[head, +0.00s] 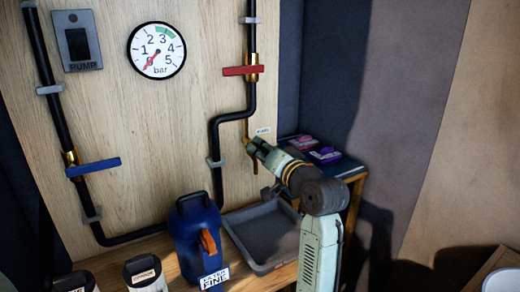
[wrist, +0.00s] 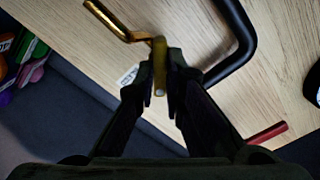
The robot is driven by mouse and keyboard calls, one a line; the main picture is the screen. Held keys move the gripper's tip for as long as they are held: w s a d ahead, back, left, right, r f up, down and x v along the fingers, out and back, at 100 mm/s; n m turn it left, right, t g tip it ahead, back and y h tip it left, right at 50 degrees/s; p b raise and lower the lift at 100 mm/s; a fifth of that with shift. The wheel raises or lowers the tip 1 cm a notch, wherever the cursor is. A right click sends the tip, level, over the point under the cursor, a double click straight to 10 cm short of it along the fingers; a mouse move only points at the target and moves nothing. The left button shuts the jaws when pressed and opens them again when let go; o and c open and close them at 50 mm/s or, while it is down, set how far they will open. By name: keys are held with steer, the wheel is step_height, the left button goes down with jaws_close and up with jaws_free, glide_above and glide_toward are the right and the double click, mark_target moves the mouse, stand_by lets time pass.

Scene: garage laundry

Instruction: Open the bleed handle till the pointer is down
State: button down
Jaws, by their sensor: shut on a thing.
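The round pressure gauge (head: 157,50) hangs on the wooden board in the head view. Its red pointer (head: 151,62) slants down and to the left, near the zero end of the scale. My gripper (head: 252,148) is at the small brass bleed valve, beside the black pipe. In the wrist view, the brass bleed handle (wrist: 159,60) is between the two fingertips of my gripper (wrist: 160,82), which are shut on it. A bent brass tube (wrist: 108,20) extends from the handle's side. In the head view the gripper hides most of the handle.
A red lever (head: 243,71) lies across the right pipe, and a blue lever (head: 93,167) across the left pipe. A grey tray (head: 238,246) sits below my gripper. A blue canister (head: 197,238) stands left of it. A pump switch (head: 77,42) is at upper left.

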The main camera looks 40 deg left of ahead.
steer(key=n+b, duration=0.1)
steer(key=n, duration=0.1)
steer(key=shift+f+n+b, duration=0.1)
steer(key=shift+n+b, duration=0.2)
steer(key=shift+b, duration=0.05)
steer(key=shift+r+n+b, duration=0.2)
steer(key=shift+n+b, duration=0.1)
steer(key=shift+n, duration=0.8)
steer(key=c, duration=1.7)
jaws_free()
steer(key=v, duration=1.2)
